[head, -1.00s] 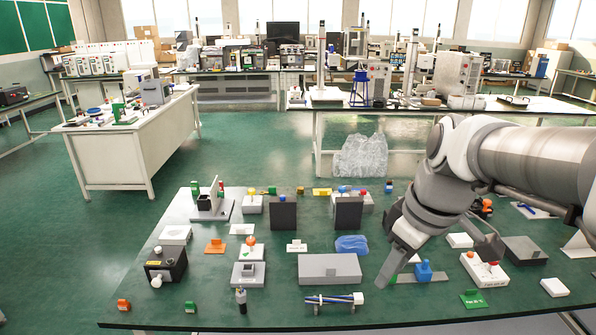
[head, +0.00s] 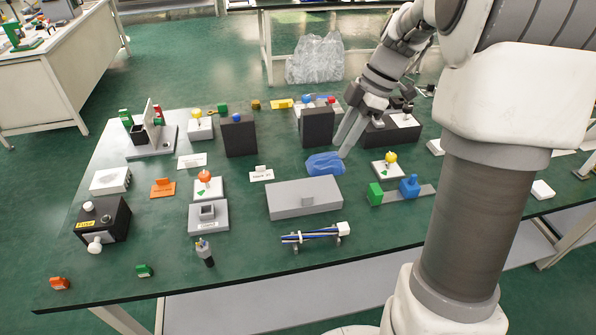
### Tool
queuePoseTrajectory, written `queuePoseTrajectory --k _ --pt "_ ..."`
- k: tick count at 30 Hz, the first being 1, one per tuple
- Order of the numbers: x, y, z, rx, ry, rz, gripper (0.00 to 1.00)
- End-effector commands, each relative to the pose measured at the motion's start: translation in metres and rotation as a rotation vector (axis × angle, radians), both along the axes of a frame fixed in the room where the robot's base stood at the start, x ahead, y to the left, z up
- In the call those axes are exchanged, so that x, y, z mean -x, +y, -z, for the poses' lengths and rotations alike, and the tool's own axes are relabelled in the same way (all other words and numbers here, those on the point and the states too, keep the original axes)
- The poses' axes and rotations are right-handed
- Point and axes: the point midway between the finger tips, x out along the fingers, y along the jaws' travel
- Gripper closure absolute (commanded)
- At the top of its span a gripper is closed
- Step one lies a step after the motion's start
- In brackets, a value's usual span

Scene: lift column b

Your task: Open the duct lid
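The duct looks to be the long light-grey box (head: 290,204) in the middle of the green table. Its flat grey lid (head: 300,190) lies closed on top, and a small grey tab (head: 307,200) shows near its front edge. My gripper (head: 341,148) is behind and to the right of the duct, above the table beside a crumpled blue cloth-like item (head: 325,163). Its two fingers point down and left, with a narrow gap showing between them. It looks empty and is apart from the duct.
A cable bundle (head: 312,235) lies in front of the duct. A grey square socket block (head: 208,217) stands to its left, and a rail with green and blue blocks (head: 402,193) to its right. Dark upright boxes (head: 239,137) stand behind. The front table strip is mostly clear.

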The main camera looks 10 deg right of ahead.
Motion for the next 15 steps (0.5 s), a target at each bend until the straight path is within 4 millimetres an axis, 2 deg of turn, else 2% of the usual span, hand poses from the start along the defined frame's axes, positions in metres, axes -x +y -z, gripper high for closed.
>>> queuePoseTrajectory --k 8,11,15 --pt "-0.005 -0.001 0.017 -0.016 -0.008 -0.046 0.62" --pt "-0.005 0.005 0.030 -0.017 -0.007 -0.047 0.62" --pt "-0.004 0.016 0.057 -0.017 -0.007 -0.047 0.62"
